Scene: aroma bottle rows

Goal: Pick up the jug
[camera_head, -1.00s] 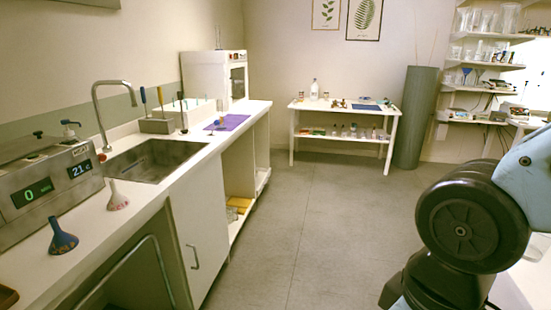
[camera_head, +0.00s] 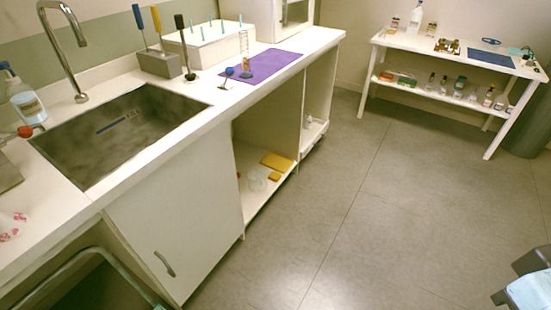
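No vessel in view is clearly the jug. A white bottle-like container (camera_head: 415,18) stands upright on the far low table, and it is too small to tell whether it has a handle. My gripper is out of view; only a dark and pale part of my arm shows at the lower right corner, well away from both vessels.
The counter (camera_head: 205,128) with a sink (camera_head: 125,135) runs along the left. A purple mat (camera_head: 262,67) and a white rack (camera_head: 209,45) lie on it. The far white table (camera_head: 448,62) holds several small bottles on its lower shelf. The floor (camera_head: 345,225) between is clear.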

